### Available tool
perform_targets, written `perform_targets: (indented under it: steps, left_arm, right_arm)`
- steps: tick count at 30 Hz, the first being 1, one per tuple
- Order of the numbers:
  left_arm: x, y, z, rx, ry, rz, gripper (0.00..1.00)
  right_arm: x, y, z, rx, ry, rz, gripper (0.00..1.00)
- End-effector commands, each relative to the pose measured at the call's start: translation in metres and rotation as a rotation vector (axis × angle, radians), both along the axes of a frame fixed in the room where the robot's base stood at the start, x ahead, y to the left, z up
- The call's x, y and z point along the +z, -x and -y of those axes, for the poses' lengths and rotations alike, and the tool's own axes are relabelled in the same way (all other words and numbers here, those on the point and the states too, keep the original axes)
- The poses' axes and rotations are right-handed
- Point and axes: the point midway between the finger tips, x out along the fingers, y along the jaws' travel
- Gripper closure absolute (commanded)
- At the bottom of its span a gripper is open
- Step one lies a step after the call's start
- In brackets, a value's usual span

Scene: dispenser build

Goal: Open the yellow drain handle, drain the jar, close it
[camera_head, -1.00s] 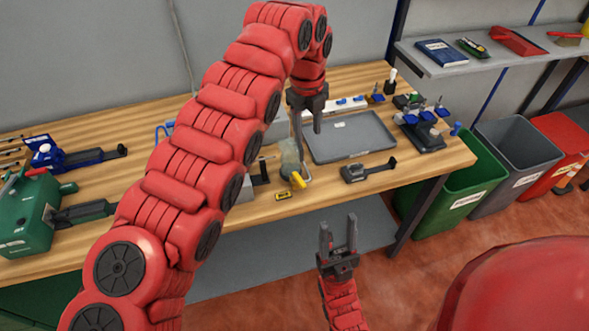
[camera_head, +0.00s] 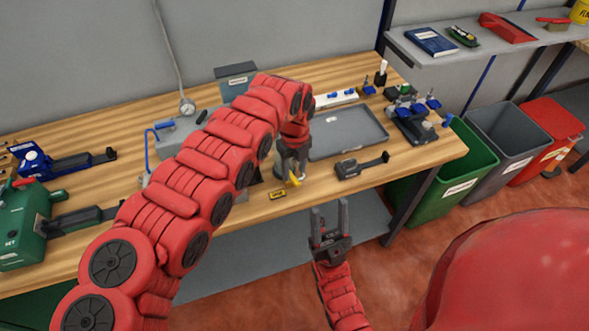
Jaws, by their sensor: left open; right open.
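The yellow drain handle (camera_head: 294,181) shows at the front of the jar's spot, near the table's front edge. The jar is mostly hidden by my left gripper, so its fill level cannot be seen. My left gripper (camera_head: 291,170) points down right at the jar and the yellow handle. Its jaws are open, and whether its fingers touch the handle cannot be told. My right gripper (camera_head: 329,212) is open and empty, in front of the table and below its edge.
A small yellow label (camera_head: 278,194) lies in front of the jar. A grey tray (camera_head: 347,133) and a black tool (camera_head: 361,165) lie to the right. A grey box device (camera_head: 178,135) stands behind my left arm. A green bin (camera_head: 462,170) stands right of the table.

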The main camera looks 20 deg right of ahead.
Motion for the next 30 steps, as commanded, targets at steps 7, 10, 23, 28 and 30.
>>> perform_targets:
  steps: [7,10,23,28,30]
  left_arm:
    - [-0.025,0.0,0.001,-0.001,0.002,0.0,0.5]
    - [-0.029,0.0,0.001,-0.001,0.001,0.0,0.5]
    - [-0.029,0.0,0.0,0.0,0.001,0.0,0.9]
    - [-0.029,0.0,0.0,0.0,0.001,0.0,1.0]
    - [-0.029,0.0,0.001,0.0,0.001,0.0,1.0]
  right_arm:
    - [0.008,0.0,0.0,0.0,0.0,0.0,0.5]
    - [0.008,0.0,0.0,0.0,0.0,0.0,0.5]
    - [0.008,0.0,0.0,0.0,0.0,0.0,0.5]
    - [0.008,0.0,0.0,0.0,0.0,0.0,0.5]
    - [0.008,0.0,0.0,0.0,0.0,0.0,0.5]
